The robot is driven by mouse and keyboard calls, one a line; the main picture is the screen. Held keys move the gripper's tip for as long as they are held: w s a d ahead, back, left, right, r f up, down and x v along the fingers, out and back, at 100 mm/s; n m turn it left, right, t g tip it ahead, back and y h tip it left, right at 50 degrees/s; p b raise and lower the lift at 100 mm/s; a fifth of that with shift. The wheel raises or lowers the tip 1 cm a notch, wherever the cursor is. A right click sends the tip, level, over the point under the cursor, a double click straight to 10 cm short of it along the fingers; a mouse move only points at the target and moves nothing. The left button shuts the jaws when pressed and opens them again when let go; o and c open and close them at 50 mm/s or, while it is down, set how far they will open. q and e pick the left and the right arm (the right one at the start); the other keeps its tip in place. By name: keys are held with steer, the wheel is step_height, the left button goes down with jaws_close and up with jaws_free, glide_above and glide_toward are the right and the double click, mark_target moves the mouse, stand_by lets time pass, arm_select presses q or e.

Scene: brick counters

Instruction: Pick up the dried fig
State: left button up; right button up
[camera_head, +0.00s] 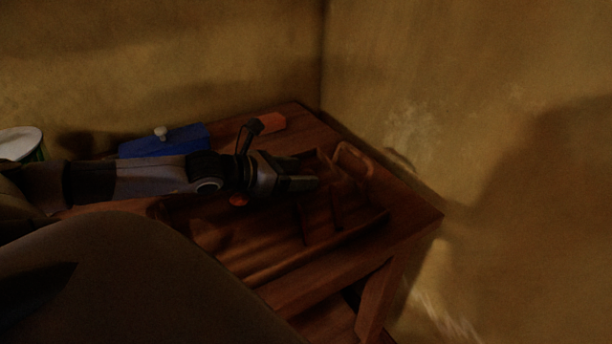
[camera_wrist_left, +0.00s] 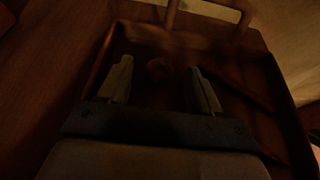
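A small dark brown round thing, likely the dried fig (camera_wrist_left: 158,68), lies in the wooden tray (camera_head: 330,238) and shows in the left wrist view between and just beyond my fingertips. My left gripper (camera_head: 303,172) is above the tray's far part, near its handle. In the left wrist view the left gripper's fingers (camera_wrist_left: 157,82) are spread apart with nothing held. In the head view I cannot make out the fig; the gripper may hide it. My right gripper is not in view.
The tray has low dividers and a raised handle (camera_head: 352,158). A blue box with a pale knob (camera_head: 165,142), an orange block (camera_head: 271,122) and a white-topped container (camera_head: 20,143) stand behind. A small orange-red thing (camera_head: 238,200) lies below my wrist. Walls close off the back and right.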

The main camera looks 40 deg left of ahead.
arm_select(q)
steer(key=shift+f, duration=0.1)
steer(key=c, duration=1)
steer(key=shift+c, duration=0.2)
